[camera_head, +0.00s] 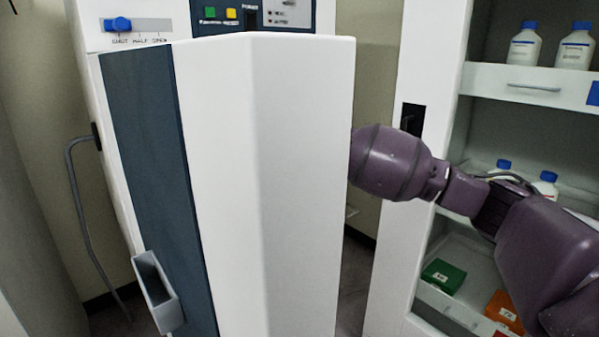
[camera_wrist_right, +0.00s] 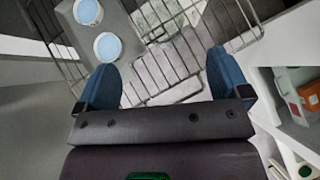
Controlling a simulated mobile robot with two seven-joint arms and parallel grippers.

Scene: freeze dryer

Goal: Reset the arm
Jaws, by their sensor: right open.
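My right arm (camera_head: 430,180) comes in from the right in the head view. Its far end passes behind a large white panel (camera_head: 300,180) of the freeze dryer, so the hand is hidden there. In the right wrist view my right gripper (camera_wrist_right: 165,76) is open, its two blue fingers wide apart with nothing between them. A wire rack (camera_wrist_right: 155,75) lies beyond the fingers. My left gripper is not in view.
The freeze dryer has a dark blue front strip (camera_head: 160,170), a grey handle (camera_head: 158,292) and a blue slider knob (camera_head: 119,24) near SHUT. A white shelf unit (camera_head: 520,85) with bottles stands at right. Two round pale-blue tops (camera_wrist_right: 107,46) show beside the rack.

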